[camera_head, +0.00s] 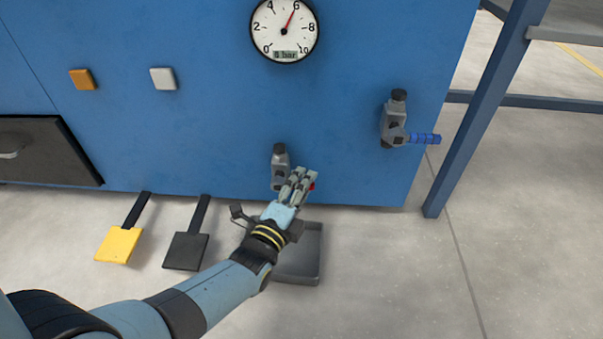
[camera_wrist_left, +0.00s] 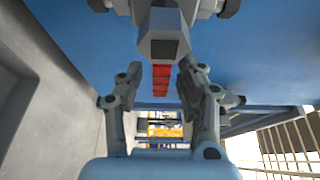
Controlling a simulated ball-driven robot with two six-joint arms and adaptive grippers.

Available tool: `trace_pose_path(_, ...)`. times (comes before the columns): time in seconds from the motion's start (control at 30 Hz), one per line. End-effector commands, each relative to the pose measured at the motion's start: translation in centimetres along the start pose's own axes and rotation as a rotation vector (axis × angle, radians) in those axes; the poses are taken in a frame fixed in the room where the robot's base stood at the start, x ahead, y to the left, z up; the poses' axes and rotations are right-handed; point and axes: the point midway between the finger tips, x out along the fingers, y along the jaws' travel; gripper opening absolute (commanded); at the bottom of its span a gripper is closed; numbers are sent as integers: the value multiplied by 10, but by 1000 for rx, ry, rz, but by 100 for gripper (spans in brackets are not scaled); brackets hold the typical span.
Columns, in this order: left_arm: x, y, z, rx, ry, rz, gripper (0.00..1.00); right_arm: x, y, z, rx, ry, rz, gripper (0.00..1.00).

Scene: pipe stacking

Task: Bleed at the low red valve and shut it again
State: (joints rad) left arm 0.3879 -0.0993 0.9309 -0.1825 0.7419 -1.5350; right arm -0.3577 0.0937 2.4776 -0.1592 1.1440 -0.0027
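The low red valve (camera_head: 281,168) is a grey body low on the blue cabinet. Its red handle mostly hides behind my left gripper (camera_head: 299,186) in the head view; a bit of red shows at the fingers' right side. In the left wrist view the red handle (camera_wrist_left: 161,80) lies between the two fingers of my left gripper (camera_wrist_left: 158,85), under the grey valve body (camera_wrist_left: 164,40). The fingers stand apart on either side of the handle, with a clear gap at the left one. The gauge (camera_head: 285,30) needle points close to 6. My right gripper is not in view.
A second valve (camera_head: 394,122) with a blue handle (camera_head: 424,138) pointing right sits higher on the cabinet (camera_head: 220,110). A dark tray (camera_head: 298,270) lies on the floor below the low valve. Yellow (camera_head: 119,245) and black (camera_head: 186,251) pedals stand left. A blue post (camera_head: 480,115) rises at right.

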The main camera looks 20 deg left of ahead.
Motion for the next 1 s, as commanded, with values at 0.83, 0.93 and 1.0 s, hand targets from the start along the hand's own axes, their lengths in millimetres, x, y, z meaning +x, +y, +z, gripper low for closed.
trace_pose_path(0.83,0,1,-2,0,0,2,0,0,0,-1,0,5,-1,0)
trace_pose_path(0.93,0,1,-2,1,0,3,0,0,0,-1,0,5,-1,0)
trace_pose_path(1.0,0,1,-2,1,0,3,0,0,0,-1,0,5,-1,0)
